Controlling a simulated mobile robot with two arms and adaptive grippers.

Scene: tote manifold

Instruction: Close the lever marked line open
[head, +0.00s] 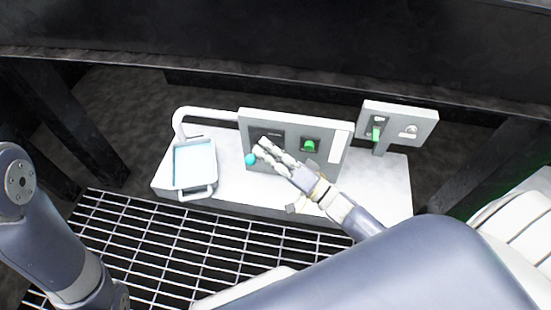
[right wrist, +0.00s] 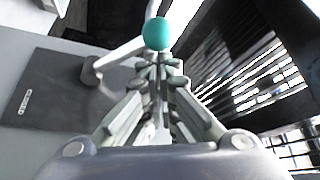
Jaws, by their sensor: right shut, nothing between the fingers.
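The lever's teal knob (head: 250,160) shows at the left of the grey panel (head: 288,122) in the head view. In the right wrist view the teal knob (right wrist: 157,34) sits just beyond my fingertips, with its pale lever arm (right wrist: 115,58) running left to a pivot on a dark plate (right wrist: 50,88). A small label (right wrist: 24,102) on that plate is too small to read. My right gripper (head: 262,148) is shut and empty, in front of the panel near the knob. Whether it touches the lever I cannot tell. My left gripper is out of view; only my left arm shows.
A green knob (head: 309,146) sits on the panel's right half. A second panel with a green switch (head: 376,134) stands at the right. A pale blue tray (head: 194,164) hangs below a white pipe (head: 205,112) at the left. A floor grating (head: 165,240) lies in front.

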